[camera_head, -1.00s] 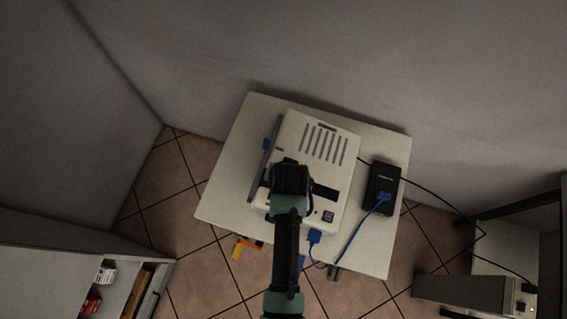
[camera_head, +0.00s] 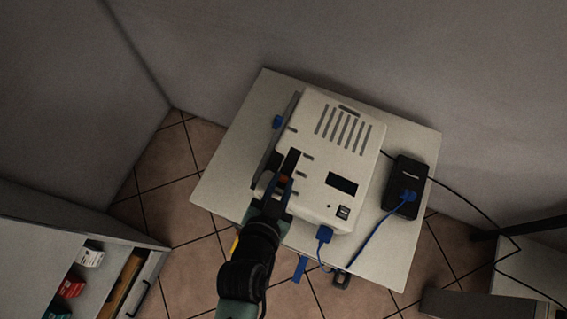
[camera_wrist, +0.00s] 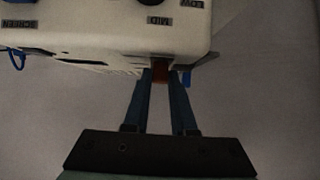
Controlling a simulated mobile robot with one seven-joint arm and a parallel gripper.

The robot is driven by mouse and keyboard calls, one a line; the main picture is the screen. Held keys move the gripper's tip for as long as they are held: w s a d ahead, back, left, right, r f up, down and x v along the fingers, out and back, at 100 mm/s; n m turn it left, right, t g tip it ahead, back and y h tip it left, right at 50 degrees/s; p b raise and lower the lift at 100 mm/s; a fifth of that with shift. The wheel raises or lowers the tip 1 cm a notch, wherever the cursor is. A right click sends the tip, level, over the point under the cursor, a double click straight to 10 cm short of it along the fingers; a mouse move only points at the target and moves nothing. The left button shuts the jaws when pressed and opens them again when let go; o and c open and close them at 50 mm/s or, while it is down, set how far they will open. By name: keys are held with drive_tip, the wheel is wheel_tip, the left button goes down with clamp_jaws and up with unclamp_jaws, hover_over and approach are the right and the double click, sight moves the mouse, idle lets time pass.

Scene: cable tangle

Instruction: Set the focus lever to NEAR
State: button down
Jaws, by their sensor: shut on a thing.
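The white box-shaped device (camera_head: 340,150) stands on a small pale table, with slots and a dark display on top. In the wrist view, its white side (camera_wrist: 110,45) bears upside-down labels, including MID and SCREEN; I cannot make out NEAR. My gripper (camera_head: 284,178) is at the device's left side; it also shows in the wrist view (camera_wrist: 160,82). Its fingers are close together on a small reddish-brown piece (camera_wrist: 160,73) at the device's edge, apparently the focus lever. The lever's base and its exact setting are hidden.
A black box (camera_head: 404,183) stands right of the device on the table (camera_head: 385,262). An open-fronted cabinet (camera_head: 45,245) is at lower left.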

drive_tip(key=shift+s+t+b, duration=0.1)
drive_tip(key=shift+t+b, duration=0.3)
drive_tip(key=shift+b, duration=0.15)
drive_tip(key=c, duration=0.7)
unclamp_jaws()
drive_tip(key=shift+f, duration=0.1)
drive_tip(key=shift+s, duration=0.1)
drive_tip(key=shift+s+a, duration=0.1)
drive_tip(key=shift+s, duration=0.05)
drive_tip(key=shift+r+p+v, duration=0.2)
drive_tip(key=shift+p+v, duration=3.05)
drive_tip(key=shift+v, duration=3)
